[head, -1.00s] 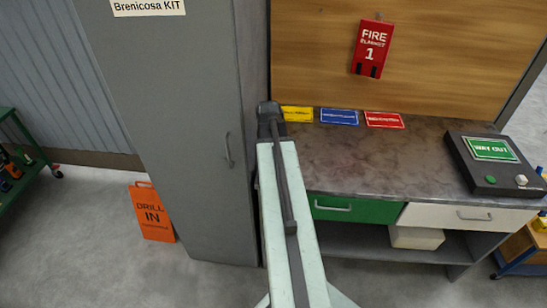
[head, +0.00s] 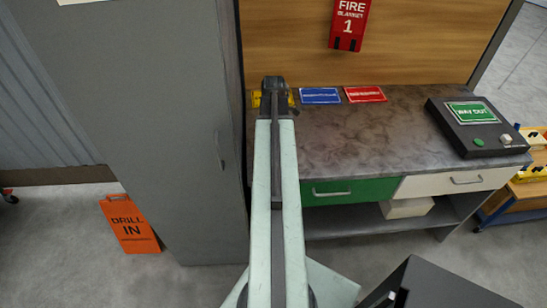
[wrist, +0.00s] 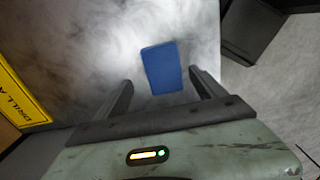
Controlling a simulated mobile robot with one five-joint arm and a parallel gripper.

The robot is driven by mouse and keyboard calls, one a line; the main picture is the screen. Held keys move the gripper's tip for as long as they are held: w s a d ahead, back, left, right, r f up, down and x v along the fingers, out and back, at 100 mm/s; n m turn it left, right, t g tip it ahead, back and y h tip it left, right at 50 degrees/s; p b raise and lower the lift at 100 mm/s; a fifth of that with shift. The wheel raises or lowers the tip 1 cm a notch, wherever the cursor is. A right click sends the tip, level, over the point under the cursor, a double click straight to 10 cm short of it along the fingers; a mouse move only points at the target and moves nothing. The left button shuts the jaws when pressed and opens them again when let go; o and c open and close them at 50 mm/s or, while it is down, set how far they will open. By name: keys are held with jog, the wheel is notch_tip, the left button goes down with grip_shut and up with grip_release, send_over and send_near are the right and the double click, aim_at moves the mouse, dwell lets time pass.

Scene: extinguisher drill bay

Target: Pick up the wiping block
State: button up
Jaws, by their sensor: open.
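A plain blue block (wrist: 162,68), which looks like the wiping block, lies on the grey worktop (wrist: 95,35) in the wrist view. It sits ahead of and between the two dark fingers of my gripper (wrist: 162,90), slightly tilted in the picture. My gripper is open and its fingers are apart, with nothing between them held. In the head view my arm hides the block, and the gripper's fingers cannot be made out at the arm's far end over the worktop (head: 400,120).
A yellow card (wrist: 22,95) lies left in the wrist view. Blue (head: 320,96) and red (head: 365,94) cards lie along the worktop's back. A black box with a green sign (head: 475,125) stands right. A tall grey cabinet (head: 150,130) stands left. The worktop's middle is clear.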

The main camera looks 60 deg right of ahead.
jog(key=f+b, duration=0.5)
jog(key=shift+s+a+f, duration=0.15)
jog(key=shift+s+a, duration=0.05)
jog(key=shift+s, duration=0.05)
jog(key=c, duration=1.7)
notch_tip(320, 180, up, 11)
jog(key=p, duration=1)
jog(key=shift+f, duration=0.3)
